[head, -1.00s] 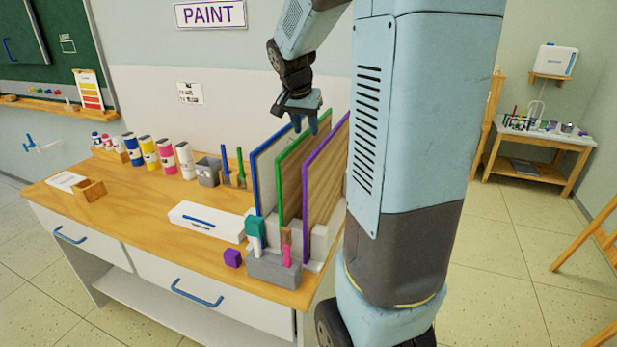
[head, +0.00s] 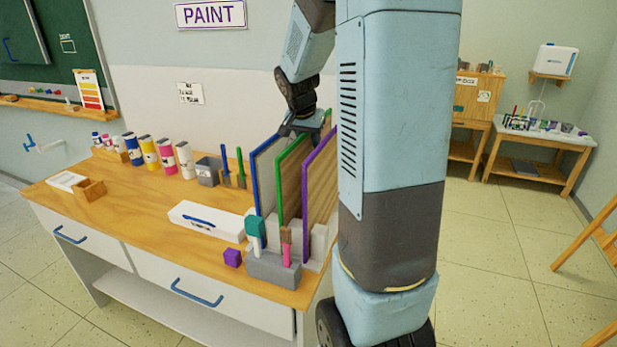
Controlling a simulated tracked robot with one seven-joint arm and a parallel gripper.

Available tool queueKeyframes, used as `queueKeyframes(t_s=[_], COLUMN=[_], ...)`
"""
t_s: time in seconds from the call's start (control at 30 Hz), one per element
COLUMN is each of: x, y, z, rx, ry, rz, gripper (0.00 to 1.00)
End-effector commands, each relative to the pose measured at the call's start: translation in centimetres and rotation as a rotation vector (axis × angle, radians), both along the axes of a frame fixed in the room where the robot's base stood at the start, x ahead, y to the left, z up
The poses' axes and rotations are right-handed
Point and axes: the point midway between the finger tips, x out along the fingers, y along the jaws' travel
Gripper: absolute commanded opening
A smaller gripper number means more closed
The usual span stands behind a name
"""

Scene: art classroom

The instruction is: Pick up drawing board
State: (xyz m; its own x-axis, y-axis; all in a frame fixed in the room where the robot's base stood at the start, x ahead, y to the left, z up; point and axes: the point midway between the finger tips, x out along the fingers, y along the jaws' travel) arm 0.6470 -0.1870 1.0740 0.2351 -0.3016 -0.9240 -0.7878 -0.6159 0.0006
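Three drawing boards stand upright side by side in a rack at the right end of the workbench. One has a blue edge (head: 255,185), the middle one a green edge (head: 280,182), and the right one a purple edge (head: 319,192). My gripper (head: 303,130) points down at the top of the boards, toward the far end of the green-edged one. Its fingertips are hidden behind the boards' upper edges, so I cannot see whether it touches or grips a board. My arm covers the area right of the purple-edged board.
Open floor lies to the right.

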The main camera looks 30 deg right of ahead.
Motion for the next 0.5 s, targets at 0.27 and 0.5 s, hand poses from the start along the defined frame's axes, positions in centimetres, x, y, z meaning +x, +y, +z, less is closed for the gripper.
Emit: queueKeyframes(t_s=[0.27,0.5], x=[-0.01,-0.02], y=[-0.01,-0.04], z=[0.02,0.03], rx=[0.000,0.000], ry=[0.000,0.000], rz=[-0.001,-0.001], gripper=[0.07,0.00])
